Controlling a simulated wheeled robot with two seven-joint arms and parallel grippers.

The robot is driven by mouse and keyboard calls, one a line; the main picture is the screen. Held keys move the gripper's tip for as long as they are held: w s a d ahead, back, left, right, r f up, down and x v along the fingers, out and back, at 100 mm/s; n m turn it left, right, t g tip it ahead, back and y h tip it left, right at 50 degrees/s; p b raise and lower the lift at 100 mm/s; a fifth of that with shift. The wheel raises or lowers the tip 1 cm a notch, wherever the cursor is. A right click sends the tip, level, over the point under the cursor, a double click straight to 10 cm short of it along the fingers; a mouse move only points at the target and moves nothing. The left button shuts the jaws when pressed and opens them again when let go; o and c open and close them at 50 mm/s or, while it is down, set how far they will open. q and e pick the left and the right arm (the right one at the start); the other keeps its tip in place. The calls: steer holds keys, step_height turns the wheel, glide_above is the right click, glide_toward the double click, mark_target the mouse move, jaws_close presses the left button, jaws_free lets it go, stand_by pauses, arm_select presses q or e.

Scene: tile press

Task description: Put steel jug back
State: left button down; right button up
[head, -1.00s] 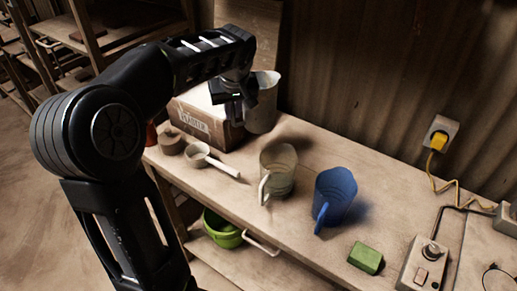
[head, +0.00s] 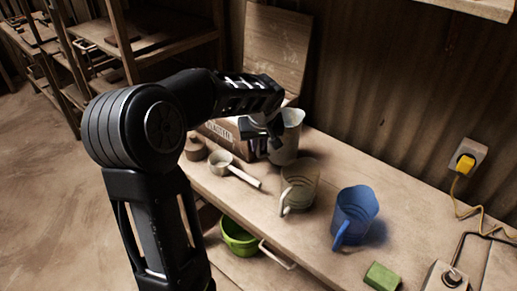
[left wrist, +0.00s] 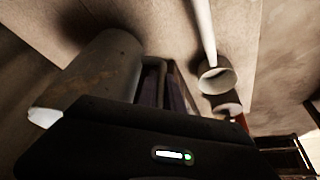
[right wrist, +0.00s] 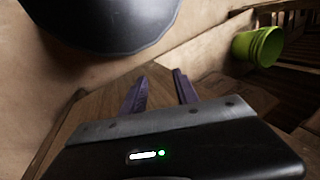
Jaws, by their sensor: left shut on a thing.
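The steel jug (head: 290,140) is a pale grey metal jug at the back of the wooden bench, beside the cardboard box. My left gripper (head: 272,132) is at its handle side in the head view. In the left wrist view the jug (left wrist: 98,65) lies left of the fingers, and the left gripper (left wrist: 172,88) is shut on its handle. The arm hides part of the jug, and I cannot tell whether its base touches the bench. My right gripper (right wrist: 160,92) shows only in the right wrist view; its fingers are apart with nothing between them.
The labelled cardboard box (head: 222,130) stands left of the jug. A white scoop (head: 222,160), a translucent jug (head: 301,180), a blue jug (head: 358,208) and a green block (head: 382,277) stand along the bench (head: 320,240). A green bucket (head: 238,238) is below.

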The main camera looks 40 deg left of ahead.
arm_select(q)
steer(key=shift+w+f, duration=0.1)
steer(key=shift+f, duration=0.85)
steer(key=shift+f, duration=0.1)
steer(key=c, duration=1.9)
jaws_free()
steer(key=shift+f, duration=0.15)
steer(key=shift+c, duration=0.2)
steer(key=o, duration=0.5)
steer(key=shift+c, duration=0.2)
steer(key=shift+r, duration=0.2)
steer(key=b+v, duration=0.1)
steer(key=v, duration=1.1)
